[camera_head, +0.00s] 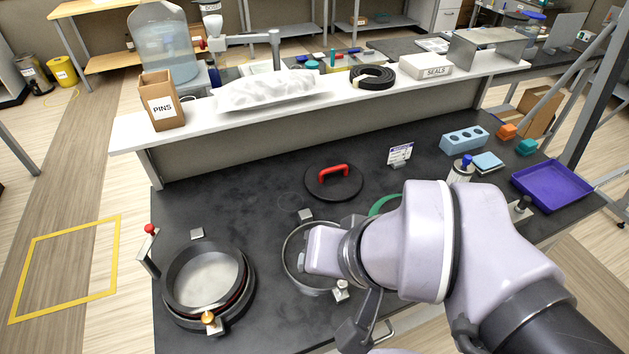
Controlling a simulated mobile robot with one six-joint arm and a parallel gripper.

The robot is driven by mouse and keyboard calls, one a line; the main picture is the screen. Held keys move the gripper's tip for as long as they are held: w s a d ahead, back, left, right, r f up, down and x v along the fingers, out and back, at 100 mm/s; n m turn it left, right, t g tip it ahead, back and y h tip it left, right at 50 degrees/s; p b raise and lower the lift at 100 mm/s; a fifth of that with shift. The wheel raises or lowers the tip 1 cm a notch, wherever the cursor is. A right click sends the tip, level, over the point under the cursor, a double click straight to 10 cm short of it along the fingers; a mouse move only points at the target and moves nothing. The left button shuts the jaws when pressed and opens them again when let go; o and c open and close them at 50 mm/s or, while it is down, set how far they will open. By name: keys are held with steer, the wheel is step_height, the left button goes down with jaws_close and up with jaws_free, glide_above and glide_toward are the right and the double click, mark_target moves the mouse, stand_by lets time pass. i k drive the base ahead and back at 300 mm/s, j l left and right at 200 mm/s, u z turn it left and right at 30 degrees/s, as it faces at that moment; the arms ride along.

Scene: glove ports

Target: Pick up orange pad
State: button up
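A small orange piece, the likely orange pad (507,131), lies on the dark bench at the far right. It sits just right of the blue block with holes and behind a teal piece of similar size. My arm reaches in from the lower right and covers the front middle of the bench. A dark part of my arm's end shows below the wrist, at the bottom edge. I cannot make out its fingertips, or whether anything is held. It is well left of and nearer than the orange piece.
A blue block with holes (463,140), teal piece (526,147), light-blue pad (488,162) and purple tray (552,186) crowd the right side. Left are a round port (247,297) and a black lid (318,189) with red handle. A white shelf (125,132) runs behind.

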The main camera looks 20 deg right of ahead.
mark_target(507, 132)
steer(key=z, duration=1.7)
steer(key=u, duration=2.4)
steer(key=z, duration=2.4)
steer(key=i+l+u, duration=0.15)
steer(key=l, duration=0.25)
steer(key=i+l+u, duration=0.2)
steer(key=l, duration=0.25)
steer(key=i+l+u, duration=0.15)
steer(key=l, duration=0.3)
steer(key=i+l+u, duration=0.15)
steer(key=l, duration=0.3)
steer(key=i+l+u, duration=0.15)
steer(key=l, duration=0.3)
steer(key=l+u, duration=0.2)
steer(key=l, duration=0.3)
steer(key=i+l+u, duration=0.25)
steer(key=i, duration=0.2)
steer(key=i+l+u, duration=0.2)
steer(key=i+l, duration=0.15)
